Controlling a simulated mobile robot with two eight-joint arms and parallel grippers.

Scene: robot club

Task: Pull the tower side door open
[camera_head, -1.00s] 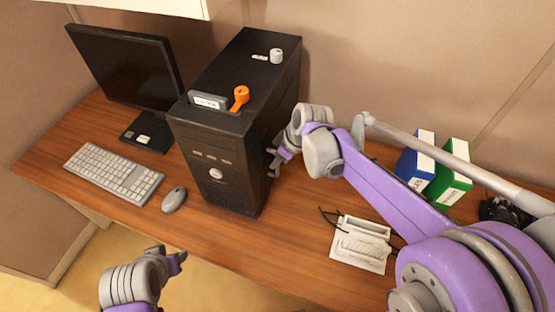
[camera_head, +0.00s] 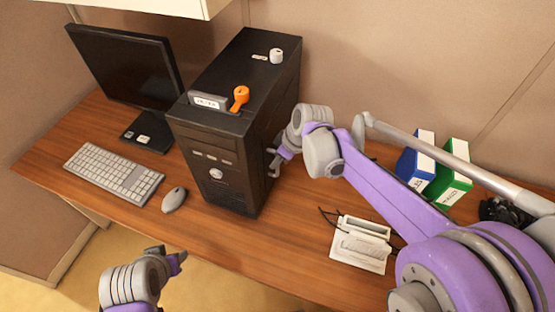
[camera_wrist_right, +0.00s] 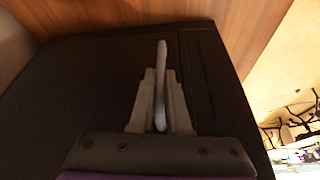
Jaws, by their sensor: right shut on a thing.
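The black computer tower (camera_head: 215,150) stands upright on the desk. Its side door (camera_wrist_right: 95,75) faces my right arm and looks flush with the case in the right wrist view. A pale grey handle (camera_wrist_right: 161,60) stands out from that door. My right gripper (camera_head: 275,162) is at the side of the tower, and in the right wrist view its fingers (camera_wrist_right: 160,100) are shut on the handle. The handle is too small and covered to make out in the head view. My left gripper (camera_head: 178,258) is empty in front of the desk edge, away from the tower.
An orange item (camera_head: 240,97) and a small white roll (camera_head: 276,56) sit on the tower. A monitor (camera_head: 125,65), keyboard (camera_head: 114,174) and mouse (camera_head: 174,200) are to its left. A white device (camera_head: 361,244) and binders (camera_head: 416,160) are to the right. Bare desk (camera_head: 270,240) lies in front.

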